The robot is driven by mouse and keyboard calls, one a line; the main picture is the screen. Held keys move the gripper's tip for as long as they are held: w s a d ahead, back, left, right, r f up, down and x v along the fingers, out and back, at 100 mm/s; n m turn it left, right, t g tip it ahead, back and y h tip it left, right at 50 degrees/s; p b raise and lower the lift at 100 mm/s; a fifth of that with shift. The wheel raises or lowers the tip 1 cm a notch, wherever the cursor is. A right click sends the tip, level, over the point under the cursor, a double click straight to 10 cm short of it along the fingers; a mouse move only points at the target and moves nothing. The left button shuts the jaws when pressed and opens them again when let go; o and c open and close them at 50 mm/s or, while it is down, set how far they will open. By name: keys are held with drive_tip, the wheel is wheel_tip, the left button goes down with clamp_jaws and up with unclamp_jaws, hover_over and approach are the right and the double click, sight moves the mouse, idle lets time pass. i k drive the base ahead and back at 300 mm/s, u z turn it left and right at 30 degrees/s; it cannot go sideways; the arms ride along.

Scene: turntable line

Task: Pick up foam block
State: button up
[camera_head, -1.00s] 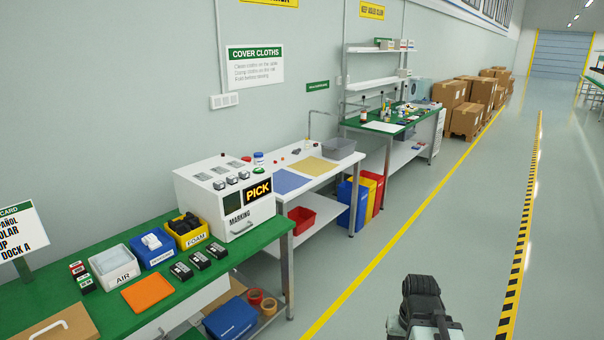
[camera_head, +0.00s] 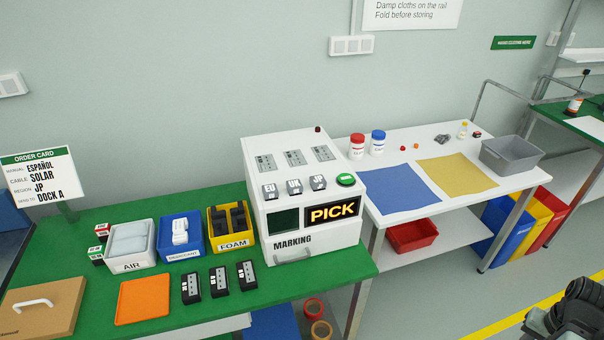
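Dark foam blocks (camera_head: 238,219) lie in the yellow bin (camera_head: 232,245) labelled FOAM, on the green bench (camera_head: 85,231) just left of the white marking machine. How many blocks lie inside is hard to tell. My gripper (camera_head: 568,318) shows only in part at the bottom right corner, dark and cut off by the frame edge. It is over the floor, far from the foam bin. I cannot see its fingertips, or whether it holds anything.
A white AIR bin (camera_head: 128,263) and a blue bin (camera_head: 180,254) stand left of the foam bin. The marking machine (camera_head: 300,220) shows PICK. An orange tray (camera_head: 142,299), small dark devices (camera_head: 219,280) and a cardboard box (camera_head: 42,306) line the front.

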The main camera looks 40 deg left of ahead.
sight(220, 226)
drive_tip(key=i, duration=1.15)
drive_tip(key=u, duration=4.35)
drive_tip(key=i, duration=1.65)
drive_tip(key=z, duration=0.05)
